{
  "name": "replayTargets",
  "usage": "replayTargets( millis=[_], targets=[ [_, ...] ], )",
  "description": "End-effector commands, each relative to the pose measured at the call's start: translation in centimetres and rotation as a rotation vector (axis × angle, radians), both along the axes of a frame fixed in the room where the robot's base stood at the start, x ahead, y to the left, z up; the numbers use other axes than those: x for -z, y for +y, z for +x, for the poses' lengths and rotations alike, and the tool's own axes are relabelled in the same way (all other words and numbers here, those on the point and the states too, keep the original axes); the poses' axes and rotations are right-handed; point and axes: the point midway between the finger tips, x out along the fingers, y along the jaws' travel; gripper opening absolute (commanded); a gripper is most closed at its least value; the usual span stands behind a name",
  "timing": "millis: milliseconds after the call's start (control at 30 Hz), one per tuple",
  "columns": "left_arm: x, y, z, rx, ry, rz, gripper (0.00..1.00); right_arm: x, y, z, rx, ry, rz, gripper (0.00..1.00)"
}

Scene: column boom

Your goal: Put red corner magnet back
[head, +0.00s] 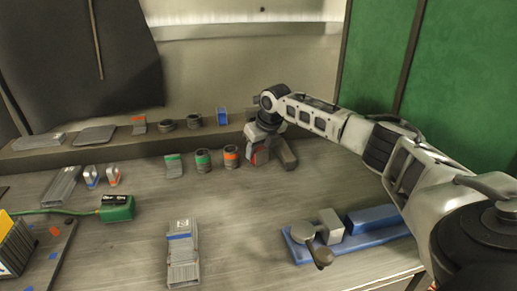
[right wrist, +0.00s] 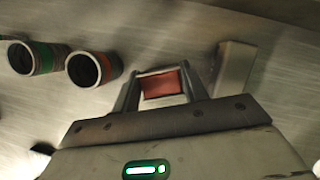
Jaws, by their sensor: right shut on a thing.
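The red corner magnet (head: 261,157) is at the back of the workbench, mostly hidden under my right gripper (head: 257,150) in the head view. In the right wrist view its red face (right wrist: 163,86) shows between the two fingers of my right gripper (right wrist: 162,78), which are shut on it. The gripper points down close to the bench top; I cannot tell whether the magnet touches it. My left gripper is not in view.
Orange-banded (head: 231,156) and green-banded (head: 203,160) cylinders stand left of the gripper. A grey block (head: 287,154) is close on its right. A ledge (head: 75,153) with several parts runs behind. A blue fixture (head: 375,220) lies in front; the bench middle is mostly clear.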

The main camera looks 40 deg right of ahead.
Motion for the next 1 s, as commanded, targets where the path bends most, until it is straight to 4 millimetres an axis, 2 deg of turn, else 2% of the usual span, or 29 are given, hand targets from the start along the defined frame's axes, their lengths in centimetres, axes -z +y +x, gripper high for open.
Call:
replayTargets(
  millis=[133,167,233,500,633,767,1000],
  targets=[
    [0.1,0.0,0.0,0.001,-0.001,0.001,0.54,0.1,0.0,0.1,0.0,-0.003,0.001,0.06],
    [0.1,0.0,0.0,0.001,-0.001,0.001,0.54,0.2,0.0,0.0,0.0,0.0,0.0,0.46],
    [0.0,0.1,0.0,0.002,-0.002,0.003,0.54,0.1,0.0,0.0,0.0,0.0,0.0,0.65],
    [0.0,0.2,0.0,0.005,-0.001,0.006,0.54,0.0,0.0,0.0,0.0,0.0,0.0,0.65],
    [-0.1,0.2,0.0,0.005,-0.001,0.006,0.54,-0.7,0.0,-0.2,-0.001,-0.002,0.0,0.65],
    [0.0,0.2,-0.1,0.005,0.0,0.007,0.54,-2.7,0.1,-1.0,-0.002,-0.003,-0.001,0.65],
    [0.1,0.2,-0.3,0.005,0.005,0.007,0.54,-7.5,0.3,-3.0,-0.001,-0.003,0.0,0.65]
  ],
)
